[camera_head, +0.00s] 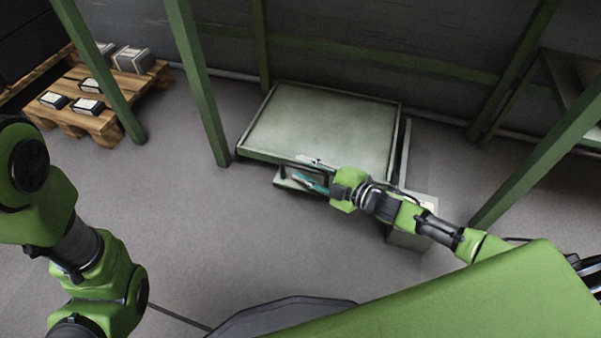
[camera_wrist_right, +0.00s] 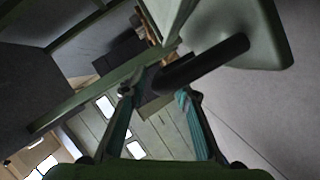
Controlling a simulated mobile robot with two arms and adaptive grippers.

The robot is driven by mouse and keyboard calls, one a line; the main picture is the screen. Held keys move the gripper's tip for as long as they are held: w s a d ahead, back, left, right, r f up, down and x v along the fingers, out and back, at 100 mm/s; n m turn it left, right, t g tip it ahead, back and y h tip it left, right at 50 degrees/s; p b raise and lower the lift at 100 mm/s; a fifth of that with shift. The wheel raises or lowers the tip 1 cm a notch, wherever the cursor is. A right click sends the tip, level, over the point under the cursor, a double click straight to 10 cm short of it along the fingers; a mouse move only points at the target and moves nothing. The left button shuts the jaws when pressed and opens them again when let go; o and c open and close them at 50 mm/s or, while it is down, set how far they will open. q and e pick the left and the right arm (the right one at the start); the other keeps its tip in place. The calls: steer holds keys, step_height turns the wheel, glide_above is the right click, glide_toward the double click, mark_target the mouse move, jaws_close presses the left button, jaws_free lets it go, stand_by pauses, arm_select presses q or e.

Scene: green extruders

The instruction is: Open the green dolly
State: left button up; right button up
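The green dolly (camera_head: 325,125) stands by the back wall, with a wide, flat, pale green top. Below its front edge, a lower pale ledge (camera_head: 287,182) sticks out toward me. My right gripper (camera_head: 305,179) is at the dolly's front edge, and its teal fingers show there. In the right wrist view the two fingers (camera_wrist_right: 155,98) are apart. A black bar-shaped handle (camera_wrist_right: 208,60) on a pale green part lies close to the fingertips, its end near the gap between them. I cannot tell if they touch. My left arm is at the left; its gripper is out of frame.
Green posts (camera_head: 197,80) stand left of the dolly, and another post (camera_head: 545,155) is at the right. A wooden pallet (camera_head: 95,122) with several boxes is at the back left. A grey-green box (camera_head: 412,235) is beneath my right arm. The floor left of the dolly is clear.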

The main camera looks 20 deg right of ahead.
steer(key=shift+x, duration=0.8)
jaws_close()
